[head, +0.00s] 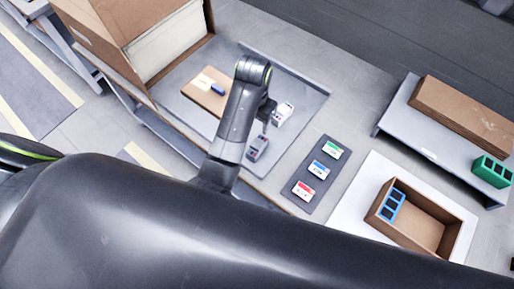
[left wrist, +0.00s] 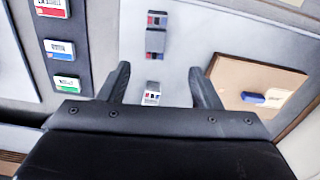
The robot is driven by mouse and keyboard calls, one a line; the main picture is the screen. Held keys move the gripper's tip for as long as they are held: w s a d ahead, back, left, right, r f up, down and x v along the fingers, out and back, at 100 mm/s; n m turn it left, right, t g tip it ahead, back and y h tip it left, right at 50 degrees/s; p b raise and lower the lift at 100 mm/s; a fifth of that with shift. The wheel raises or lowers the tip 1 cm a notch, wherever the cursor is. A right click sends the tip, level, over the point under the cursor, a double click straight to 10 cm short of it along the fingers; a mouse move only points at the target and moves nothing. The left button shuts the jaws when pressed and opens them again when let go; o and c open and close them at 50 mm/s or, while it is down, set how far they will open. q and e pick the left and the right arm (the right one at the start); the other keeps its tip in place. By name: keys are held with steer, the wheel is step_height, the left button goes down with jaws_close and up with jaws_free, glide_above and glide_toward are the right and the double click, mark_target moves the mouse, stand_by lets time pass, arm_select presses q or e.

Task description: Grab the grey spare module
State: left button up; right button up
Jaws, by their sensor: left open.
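The grey module (head: 257,148) lies on the grey tray (head: 305,105), just below my left gripper (head: 267,112) in the head view. A white module (head: 283,113) lies right of my gripper in the head view. In the left wrist view the white module (left wrist: 152,93) shows between the spread fingers of my left gripper (left wrist: 159,70). My left gripper is open and holds nothing. My right gripper is not in view.
A dark panel with red, blue and green labelled modules (head: 318,169) lies right of the tray. A brown board (head: 205,92) with a blue piece lies on the tray. A cardboard box (head: 425,231) holds a blue rack. A green crate (head: 492,171) stands far right.

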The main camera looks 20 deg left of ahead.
mark_target(257, 143)
arm_select(q)
step_height(257, 143, down, 10)
steer(key=shift+r+p, duration=0.25)
steer(key=shift+p, duration=0.5)
steer(key=shift+f, duration=0.5)
steer(key=shift+d+f, duration=0.2)
steer(key=shift+f, duration=0.25)
steer(key=f, duration=0.3)
steer(key=shift+d+p, duration=0.25)
steer(key=shift+p, duration=0.15)
steer(key=shift+f, duration=0.65)
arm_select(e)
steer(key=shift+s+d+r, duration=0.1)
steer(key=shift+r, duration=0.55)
arm_select(q)
steer(key=c, duration=1.1)
